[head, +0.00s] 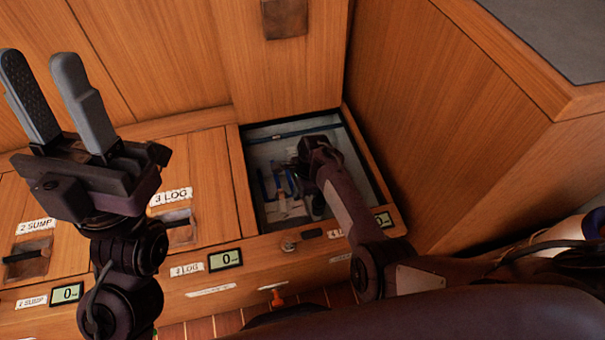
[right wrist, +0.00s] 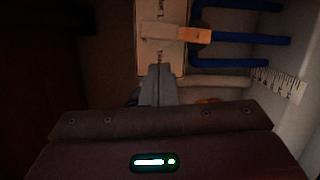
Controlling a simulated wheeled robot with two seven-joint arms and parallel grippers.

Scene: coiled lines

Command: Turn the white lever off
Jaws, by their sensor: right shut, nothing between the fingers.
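In the right wrist view, a pale lever-like bar with a tan end (right wrist: 192,35) lies crosswise over a whitish plate (right wrist: 150,58). It looks like the white lever, though the dim light leaves its colour unclear. My right gripper (right wrist: 158,70) is shut and empty, its fingertips just below the bar in the picture. I cannot tell whether they touch the plate. In the head view my right arm reaches into the open floor compartment (head: 268,132), and its wrist hides much of the inside. My left gripper (head: 40,65) is open and empty, raised over the closed hatches at the left.
Blue pipes (right wrist: 240,38) run right of the plate, near a white ruled strip (right wrist: 278,84). The compartment's wooden rim and walls surround my right arm. Closed hatches labelled "3 LOG" (head: 171,196) and "2 SUMP" (head: 36,225) lie left. A wooden cabinet (head: 440,120) stands right.

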